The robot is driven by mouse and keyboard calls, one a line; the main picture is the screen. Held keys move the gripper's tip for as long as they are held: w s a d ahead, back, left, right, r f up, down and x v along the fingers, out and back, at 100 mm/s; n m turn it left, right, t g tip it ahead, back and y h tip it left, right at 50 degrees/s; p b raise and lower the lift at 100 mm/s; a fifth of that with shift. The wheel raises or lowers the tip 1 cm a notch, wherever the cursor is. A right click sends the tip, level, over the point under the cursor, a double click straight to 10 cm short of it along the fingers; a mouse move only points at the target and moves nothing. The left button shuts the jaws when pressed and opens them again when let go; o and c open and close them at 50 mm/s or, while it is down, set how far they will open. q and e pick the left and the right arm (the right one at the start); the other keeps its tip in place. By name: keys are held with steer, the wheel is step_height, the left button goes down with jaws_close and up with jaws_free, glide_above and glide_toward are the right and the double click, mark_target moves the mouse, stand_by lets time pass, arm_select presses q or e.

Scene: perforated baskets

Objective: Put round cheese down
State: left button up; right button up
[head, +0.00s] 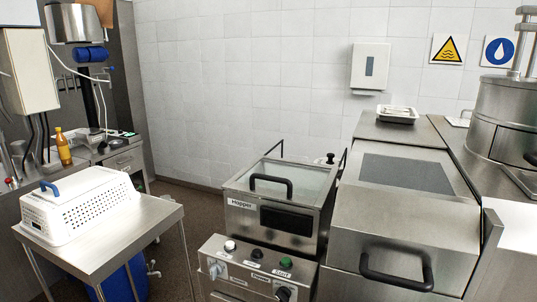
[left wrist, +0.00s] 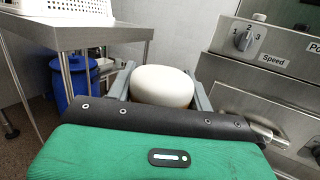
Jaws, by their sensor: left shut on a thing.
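A round cheese (left wrist: 161,86), white and smooth, shows in the left wrist view. My left gripper (left wrist: 160,80) is shut on it, with one grey finger on each side. The cheese is held in front of a steel machine front and a steel table. Neither the cheese nor my grippers show in the head view. A white perforated basket (head: 82,209) with a blue handle stands on the steel table (head: 125,245) at the left; part of a white basket (left wrist: 62,8) also shows at the top of the left wrist view.
A blue barrel (left wrist: 72,80) stands under the table. A hopper machine (head: 280,205) with a black handle and a control panel (head: 250,268) stand in the middle. A steel unit (head: 400,220) is at the right. A small tray (head: 397,114) lies at the back. The table's right part is bare.

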arm_select(q)
steer(key=s+d+m+h, duration=0.1)
steer(key=s+d, duration=0.5)
steer(key=s, duration=0.1)
steer(key=shift+s+d+h, duration=0.2)
steer(key=shift+h, duration=0.2)
arm_select(e)
steer(key=shift+s+f, duration=0.25)
steer(key=shift+s, duration=0.45)
arm_select(q)
steer(key=shift+r, duration=0.2)
arm_select(e)
steer(key=shift+d, duration=0.1)
arm_select(q)
steer(key=shift+a+f, duration=0.1)
